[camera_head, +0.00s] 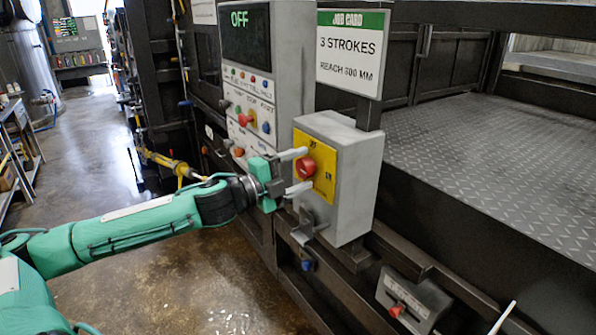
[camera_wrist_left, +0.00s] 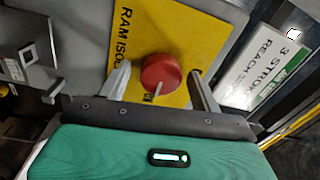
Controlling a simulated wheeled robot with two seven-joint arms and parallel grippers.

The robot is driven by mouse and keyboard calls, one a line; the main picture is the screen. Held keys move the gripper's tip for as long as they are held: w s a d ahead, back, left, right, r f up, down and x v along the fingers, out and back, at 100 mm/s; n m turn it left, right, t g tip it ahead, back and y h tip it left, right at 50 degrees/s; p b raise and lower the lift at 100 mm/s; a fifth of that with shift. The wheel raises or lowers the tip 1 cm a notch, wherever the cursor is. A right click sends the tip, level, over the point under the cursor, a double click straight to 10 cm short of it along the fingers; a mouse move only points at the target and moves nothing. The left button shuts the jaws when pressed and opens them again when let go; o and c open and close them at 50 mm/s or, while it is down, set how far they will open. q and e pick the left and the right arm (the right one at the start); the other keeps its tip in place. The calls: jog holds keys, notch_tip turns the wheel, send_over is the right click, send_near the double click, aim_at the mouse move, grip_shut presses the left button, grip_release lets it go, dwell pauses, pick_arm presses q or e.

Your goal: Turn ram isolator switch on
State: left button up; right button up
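The ram isolator switch is a red round knob (camera_head: 306,167) on a yellow plate (camera_head: 325,181), set in the face of a grey box (camera_head: 352,190). In the left wrist view the red knob (camera_wrist_left: 161,74) has a pale mark on its lower edge, and the plate lettering "RAM ISO" is partly cut off. My left gripper (camera_head: 296,171) faces the plate with its fingers apart, one above and one below the knob. In the left wrist view the fingers (camera_wrist_left: 158,85) stand either side of the knob, with gaps visible. My right gripper is not in view.
A control panel (camera_head: 283,65) reading "OFF" with several buttons stands behind the box. A job card sign (camera_head: 350,52) is above it. A latch bracket (camera_head: 305,228) sits below, and a small grey box with a red lever (camera_head: 413,299) is lower right. The floor at left is open.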

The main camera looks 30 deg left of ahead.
pick_arm(q)
jog(key=shift+s+a+f, duration=0.1)
jog(key=shift+s+a+f+b, duration=0.1)
jog(key=shift+s+a+b, duration=0.15)
jog(key=shift+b, duration=0.15)
jog(key=shift+b+v, duration=0.75)
jog(key=shift+v, duration=0.15)
jog(key=p+v, duration=0.3)
jog(key=v, duration=0.8)
jog(key=shift+d, duration=0.15)
jog(key=shift+s, duration=0.1)
dwell(0.7)
